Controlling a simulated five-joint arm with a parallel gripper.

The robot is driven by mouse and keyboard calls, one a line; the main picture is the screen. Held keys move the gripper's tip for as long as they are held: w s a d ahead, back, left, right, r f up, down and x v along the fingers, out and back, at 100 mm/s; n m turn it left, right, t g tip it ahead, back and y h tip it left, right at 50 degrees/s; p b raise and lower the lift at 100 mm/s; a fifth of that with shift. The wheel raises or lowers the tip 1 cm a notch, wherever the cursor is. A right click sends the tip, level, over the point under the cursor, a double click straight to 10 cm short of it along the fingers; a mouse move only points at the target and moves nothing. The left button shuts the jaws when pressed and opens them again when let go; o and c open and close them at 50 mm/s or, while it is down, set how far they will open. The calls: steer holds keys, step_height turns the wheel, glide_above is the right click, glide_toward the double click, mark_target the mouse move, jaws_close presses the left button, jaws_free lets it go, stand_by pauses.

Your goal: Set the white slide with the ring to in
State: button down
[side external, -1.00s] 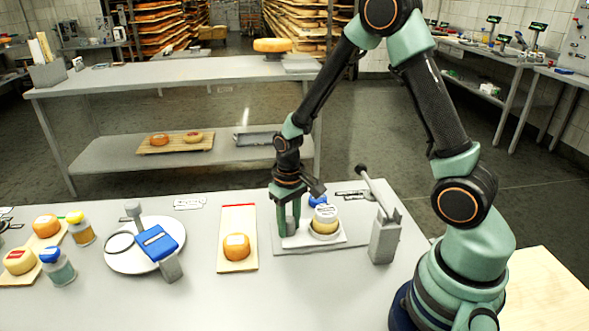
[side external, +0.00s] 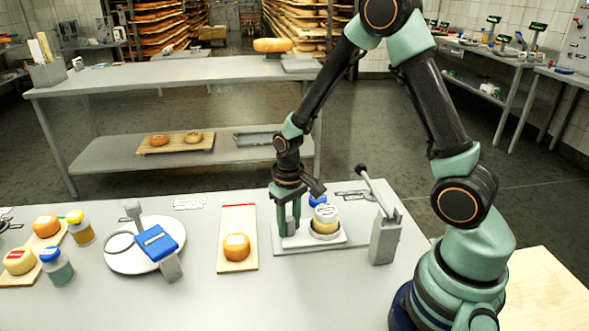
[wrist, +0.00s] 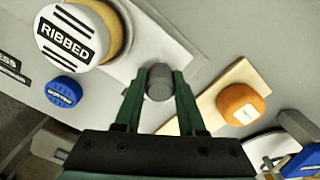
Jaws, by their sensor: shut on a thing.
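The white slide (side external: 305,247) is a pale flat plate on the near table in the side external view. A cream round piece (side external: 325,225) with a white top stands on it; the wrist view shows its white disc (wrist: 73,33) marked "RIBBED". I cannot tell whether this piece is the ring. My gripper (side external: 291,229) points down at the slide's left part, beside the round piece. In the wrist view my gripper (wrist: 159,88) has its fingers closed on both sides of a grey knob (wrist: 159,78). The knob's lower part is hidden.
A grey lever post (side external: 384,238) stands right of the slide. A board with an orange cheese (side external: 237,247) lies to the left, and a round white plate (side external: 120,262) with a blue-topped device lies farther left. A blue cap (wrist: 63,91) lies near the disc.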

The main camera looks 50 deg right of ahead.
stand_by(0.3)
steer(key=s+d, duration=0.8)
steer(key=shift+s, duration=0.1)
steer(key=c, duration=0.5)
jaws_free()
steer(key=shift+r, duration=0.55)
step_height(320, 180, up, 11)
